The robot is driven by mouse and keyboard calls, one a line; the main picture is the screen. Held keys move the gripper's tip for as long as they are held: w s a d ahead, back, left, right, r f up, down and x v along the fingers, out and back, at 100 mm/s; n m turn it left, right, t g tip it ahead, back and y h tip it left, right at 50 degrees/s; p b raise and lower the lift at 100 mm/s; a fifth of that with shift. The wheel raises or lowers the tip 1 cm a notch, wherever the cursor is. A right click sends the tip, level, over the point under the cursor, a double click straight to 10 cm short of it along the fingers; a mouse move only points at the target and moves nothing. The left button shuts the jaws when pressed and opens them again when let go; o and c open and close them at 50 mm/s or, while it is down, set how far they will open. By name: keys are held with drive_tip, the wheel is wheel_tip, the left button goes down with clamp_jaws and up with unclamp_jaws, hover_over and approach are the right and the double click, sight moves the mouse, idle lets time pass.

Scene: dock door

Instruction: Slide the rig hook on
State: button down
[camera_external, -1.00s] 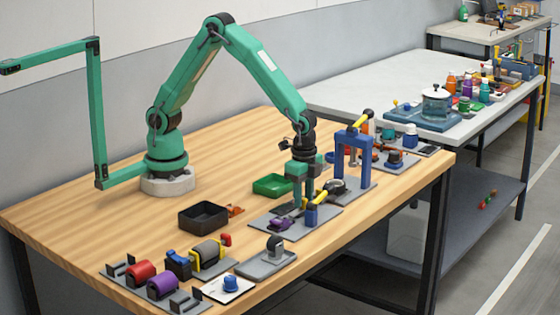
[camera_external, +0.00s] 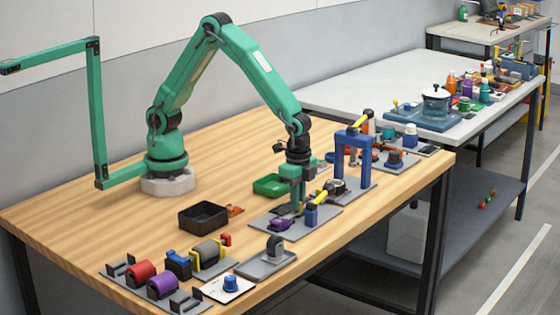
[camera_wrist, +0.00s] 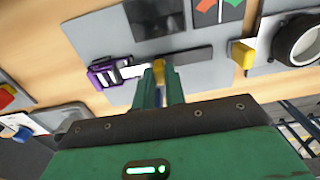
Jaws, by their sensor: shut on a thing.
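My gripper (camera_external: 297,207) points down over a grey plate (camera_external: 262,219) near the table's front edge. In the wrist view its two green fingers (camera_wrist: 159,88) are close together, shut on a small yellow piece (camera_wrist: 158,70). I cannot tell for sure whether this piece is the rig hook. A purple piece (camera_external: 280,224) sits on the plate just left of the fingers. In the wrist view the purple piece (camera_wrist: 103,74) is beside a pale bar (camera_wrist: 132,70), and a dark strip (camera_wrist: 190,57) lies beyond the fingers. The fingers hide part of the yellow piece.
A blue post with a yellow handle (camera_external: 312,214) stands close right of my gripper. A blue frame (camera_external: 353,157) stands further right. A black tray (camera_external: 203,217) and a green tray (camera_external: 271,186) are nearby. Bare wood lies left of the black tray.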

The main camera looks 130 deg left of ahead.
drive_tip(key=shift+d, duration=0.3)
drive_tip(key=c, duration=1.4)
unclamp_jaws()
drive_tip(key=shift+c, duration=0.2)
drive_tip(key=shift+a, duration=0.1)
drive_tip(key=shift+r, duration=0.1)
wheel_tip(320, 180, up, 7)
drive_tip(key=shift+r, duration=0.35)
